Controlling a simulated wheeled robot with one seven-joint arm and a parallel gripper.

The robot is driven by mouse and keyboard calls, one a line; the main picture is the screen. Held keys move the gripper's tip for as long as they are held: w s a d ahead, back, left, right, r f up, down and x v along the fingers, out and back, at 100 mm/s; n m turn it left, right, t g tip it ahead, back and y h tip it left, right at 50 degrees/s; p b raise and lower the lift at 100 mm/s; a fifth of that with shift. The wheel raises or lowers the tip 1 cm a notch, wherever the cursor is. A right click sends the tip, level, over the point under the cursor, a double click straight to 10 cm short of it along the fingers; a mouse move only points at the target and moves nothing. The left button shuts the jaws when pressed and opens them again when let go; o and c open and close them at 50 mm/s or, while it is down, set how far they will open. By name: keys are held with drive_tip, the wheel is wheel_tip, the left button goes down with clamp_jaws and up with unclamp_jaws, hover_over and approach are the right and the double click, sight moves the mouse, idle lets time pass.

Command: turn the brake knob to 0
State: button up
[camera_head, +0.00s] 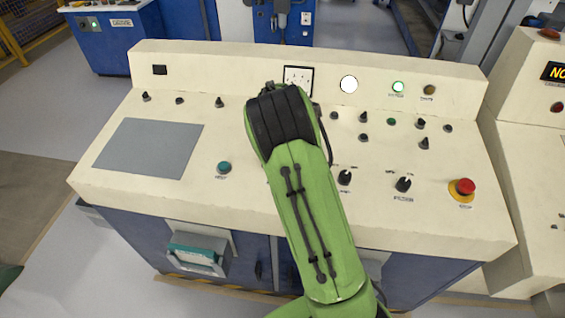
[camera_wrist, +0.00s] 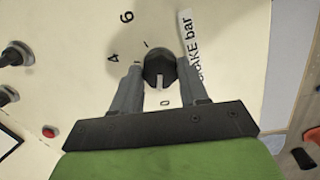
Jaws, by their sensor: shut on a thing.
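The brake knob (camera_wrist: 159,65) is a black dial on the cream panel, in the upper middle of the wrist view, beside a printed "BRAKE bar" label (camera_wrist: 190,45). Its white pointer line points down toward the printed 0 (camera_wrist: 164,103). The marks 4 and 6 show to its upper left. My gripper (camera_wrist: 160,72) has one grey finger on each side of the knob and is shut on it. In the head view my green arm reaches over the console (camera_head: 225,108) and hides the knob and the fingers.
A red emergency button (camera_head: 465,187) sits at the console's right. Black knobs (camera_head: 345,177) and (camera_head: 403,184) stand right of my arm, with several small switches behind. A grey flat plate (camera_head: 150,148) lies at left. A black-framed gauge (camera_head: 298,79) is behind my arm.

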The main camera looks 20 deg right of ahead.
drive_tip(key=shift+n, duration=0.7)
drive_tip(key=o, duration=1.1)
drive_tip(key=shift+c, duration=0.2)
wheel_tip(320, 180, up, 16)
drive_tip(key=a+p, duration=0.2)
drive_tip(key=p, duration=0.1)
drive_tip(key=shift+s+f, duration=0.2)
